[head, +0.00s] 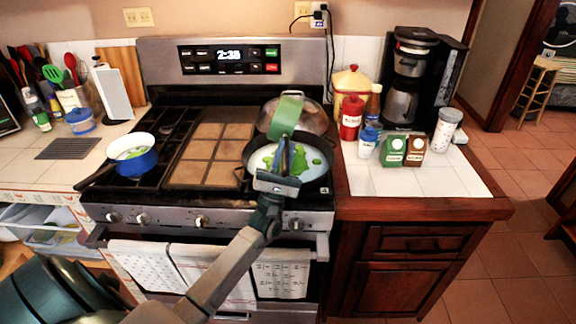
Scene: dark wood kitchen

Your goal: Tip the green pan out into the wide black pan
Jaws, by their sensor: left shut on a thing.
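The green pan (286,117) shows as a narrow green shape above the back of the wide black pan, in front of a silver lid. It appears steeply tilted, and its inside is not clearly visible. My left gripper (285,156) is shut on it, over the wide black pan. The wide black pan (319,183) sits on the right front of the stove. Pale and green patches show inside it, partly hidden by the gripper; I cannot tell whether they are loose pieces. My right gripper is not in view.
A blue pot (137,163) stands on the left burners. Brown griddle tiles (205,155) lie mid-stove. The silver lid (310,118) is behind the black pan. Cartons (393,150), bottles and a coffee maker (408,75) crowd the right counter; its front (430,182) is clear.

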